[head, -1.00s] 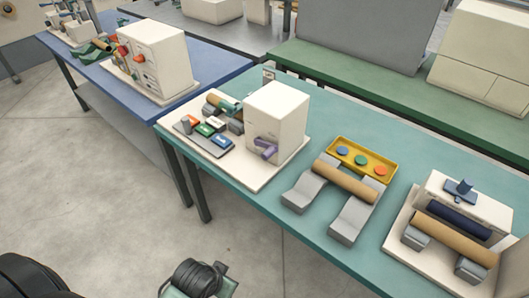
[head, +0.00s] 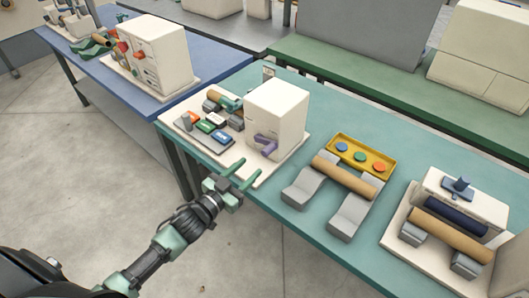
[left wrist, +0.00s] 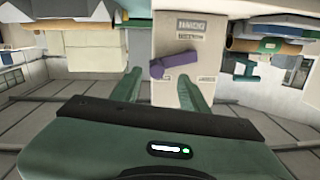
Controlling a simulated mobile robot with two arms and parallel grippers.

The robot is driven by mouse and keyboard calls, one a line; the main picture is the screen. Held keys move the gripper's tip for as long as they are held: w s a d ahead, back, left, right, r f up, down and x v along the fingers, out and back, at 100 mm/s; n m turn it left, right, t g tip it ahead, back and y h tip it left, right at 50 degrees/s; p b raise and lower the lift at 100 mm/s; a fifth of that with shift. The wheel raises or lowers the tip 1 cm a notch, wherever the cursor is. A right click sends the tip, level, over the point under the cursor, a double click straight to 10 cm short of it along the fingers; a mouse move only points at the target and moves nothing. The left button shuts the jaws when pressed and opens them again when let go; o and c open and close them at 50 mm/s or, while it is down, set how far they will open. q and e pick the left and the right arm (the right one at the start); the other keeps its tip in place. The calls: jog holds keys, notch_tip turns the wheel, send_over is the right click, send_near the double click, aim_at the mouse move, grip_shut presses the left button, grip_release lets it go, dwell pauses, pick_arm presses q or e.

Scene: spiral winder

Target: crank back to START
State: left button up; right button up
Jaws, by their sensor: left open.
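A purple crank (head: 266,142) sits on the front face of a white box-shaped winder (head: 280,110) on the teal table. In the left wrist view the crank (left wrist: 174,64) lies just beyond the fingertips, its arm slanting slightly. Dark label plates (left wrist: 190,30) show on the box face; I cannot read a START mark. My left gripper (head: 240,172) is open and empty, in front of the winder's base at the table's front edge, apart from the crank. Its two green fingers also frame the left wrist view (left wrist: 158,82). My right gripper is out of view.
A yellow tray with coloured discs (head: 358,154) and a tan roll on grey supports (head: 345,178) stand to the right. Another roller machine (head: 450,235) is further right. Open floor lies in front.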

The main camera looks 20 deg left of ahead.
aim_at(264, 154)
pick_arm(q)
jog(key=shift+m+h, duration=0.3)
jog(key=shift+h, duration=0.2)
jog(key=x, duration=0.2)
jog(key=p+x, duration=0.1)
jog(key=x, duration=0.5)
jog(key=shift+r, duration=0.4)
grip_shut()
dwell(0.6)
